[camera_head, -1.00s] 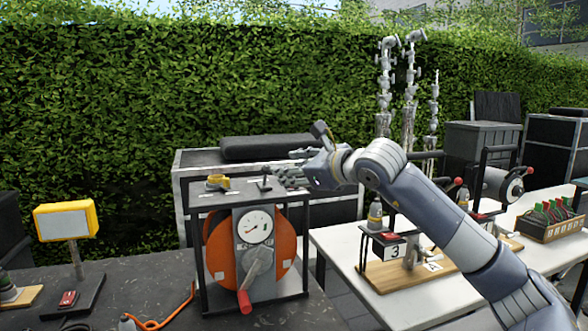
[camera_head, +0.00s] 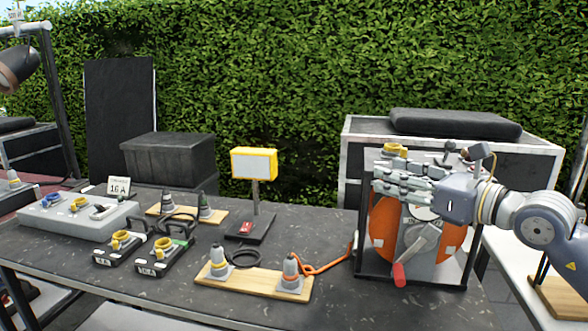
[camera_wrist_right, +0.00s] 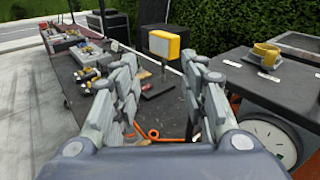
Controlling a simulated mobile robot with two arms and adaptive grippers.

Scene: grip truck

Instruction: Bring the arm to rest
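My right gripper (camera_head: 402,185) reaches in from the right in the head view, in front of the orange cable reel (camera_head: 383,225) and its black frame. In the right wrist view my right gripper (camera_wrist_right: 160,100) has its two fingers spread apart with nothing between them. Through the gap the dark table (camera_wrist_right: 172,115) and an orange cable (camera_wrist_right: 150,134) show. The fingers are held above the table's height, near the reel's upper part. My left gripper is not in view.
The dark table (camera_head: 190,275) holds a yellow-framed lamp (camera_head: 254,163), connectors on a wooden board (camera_head: 252,284), black tester blocks (camera_head: 163,256) and a grey panel (camera_head: 70,222). A white table (camera_head: 508,252) stands at the right. A hedge closes the back.

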